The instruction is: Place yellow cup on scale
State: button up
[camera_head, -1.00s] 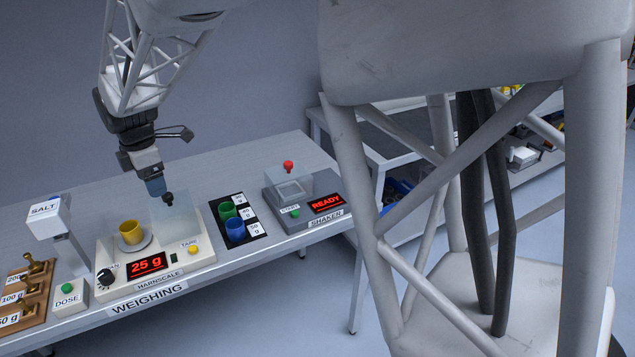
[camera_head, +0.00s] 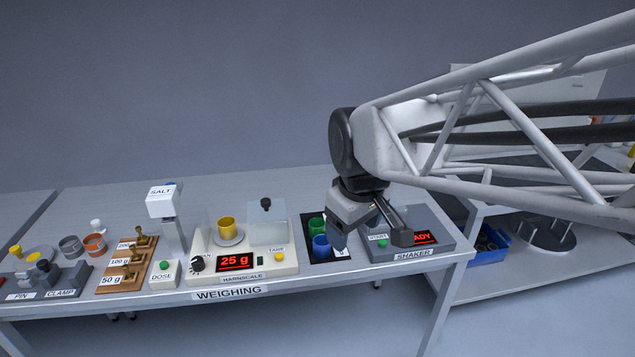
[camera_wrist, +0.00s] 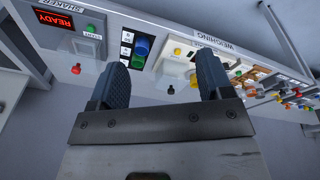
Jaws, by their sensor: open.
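The yellow cup (camera_head: 227,227) stands upright on the round pan of the scale (camera_head: 275,270). The scale's red display (camera_head: 236,262) reads 25 g. My gripper (camera_head: 370,232) is open and empty, to the right of the scale, above the area of the dark cup mat and the shaker. In the wrist view my gripper (camera_wrist: 160,85) shows two grey fingers spread apart with nothing between them.
A green cup (camera_head: 316,226) and a blue cup (camera_head: 321,246) stand on the dark mat right of the scale. The shaker (camera_head: 440,246) is partly hidden by my gripper. Left of the scale are the salt dispenser (camera_head: 163,205), dose button (camera_head: 164,266) and brass weights (camera_head: 139,240).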

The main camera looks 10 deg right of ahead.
jog(key=s+d+f+m, duration=0.1)
jog(key=s+m, duration=0.2)
jog(key=s, duration=0.2)
jog(key=s+d+f+m, duration=0.1)
jog(key=s+d+m, duration=0.1)
jog(key=s, duration=0.4)
jog(key=shift+d+f+m+t, duration=0.3)
jog(key=shift+f+m, duration=0.1)
jog(key=shift+m, duration=0.2)
